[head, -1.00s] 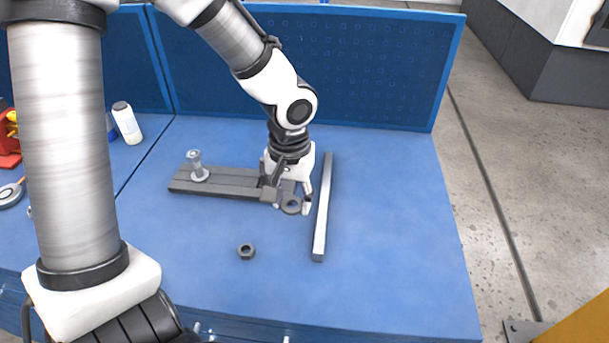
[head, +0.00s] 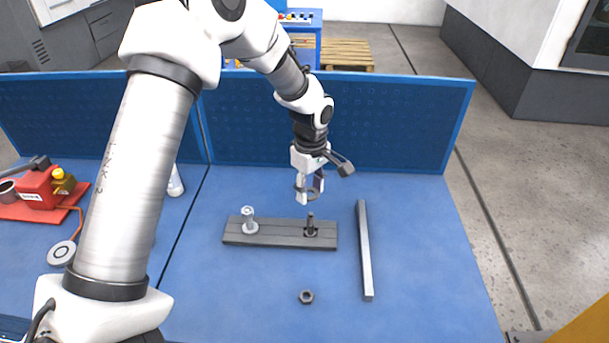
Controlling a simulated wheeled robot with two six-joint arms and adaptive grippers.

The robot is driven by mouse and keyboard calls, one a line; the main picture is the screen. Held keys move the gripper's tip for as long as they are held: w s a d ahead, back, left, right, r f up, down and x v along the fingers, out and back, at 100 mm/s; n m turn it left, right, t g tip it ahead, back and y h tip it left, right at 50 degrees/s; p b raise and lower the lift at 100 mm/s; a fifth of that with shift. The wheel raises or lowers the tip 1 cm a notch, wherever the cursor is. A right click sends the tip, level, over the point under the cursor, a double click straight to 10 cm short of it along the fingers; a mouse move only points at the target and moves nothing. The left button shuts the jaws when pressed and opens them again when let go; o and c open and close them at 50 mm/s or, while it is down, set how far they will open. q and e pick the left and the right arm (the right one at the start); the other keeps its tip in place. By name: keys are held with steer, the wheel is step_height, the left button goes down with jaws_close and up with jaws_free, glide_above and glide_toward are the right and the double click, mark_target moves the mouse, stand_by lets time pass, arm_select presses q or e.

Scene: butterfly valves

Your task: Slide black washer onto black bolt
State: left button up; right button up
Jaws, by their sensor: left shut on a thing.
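My left gripper (head: 311,190) is shut on the black washer (head: 314,195), a dark ring held at its fingertips. The gripper hangs above the right part of a dark grey plate (head: 277,239). The black bolt (head: 310,222) stands upright near the plate's right end, with a dark ring-like base around its foot. The washer appears above the bolt and apart from it; the exact alignment in depth cannot be told. A silver bolt (head: 248,217) stands upright near the plate's left end. My right gripper is not in view.
A black nut (head: 306,297) lies on the blue table in front of the plate. A grey bar (head: 364,250) lies to the right. A blue pegboard panel (head: 400,120) closes the back. A red tool set (head: 45,190) and a white bottle (head: 175,182) are at left.

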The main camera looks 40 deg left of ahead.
mark_target(311, 213)
arm_select(q)
steer(key=shift+w+d+f+b, duration=0.25)
steer(key=shift+d+f+b, duration=0.25)
steer(key=shift+f, duration=0.2)
steer(key=f+b, duration=0.2)
steer(key=a+f+b, duration=0.1)
steer(key=shift+s+f+b, duration=0.3)
steer(key=shift+f+b, duration=0.05)
steer(key=shift+w+d+f, duration=0.1)
steer(key=shift+d+f, duration=0.05)
steer(key=shift+w+d+f, duration=0.1)
steer(key=shift+f, duration=0.1)
steer(key=shift+p, duration=0.65)
steer(key=shift+f, duration=0.8)
stand_by(0.6)
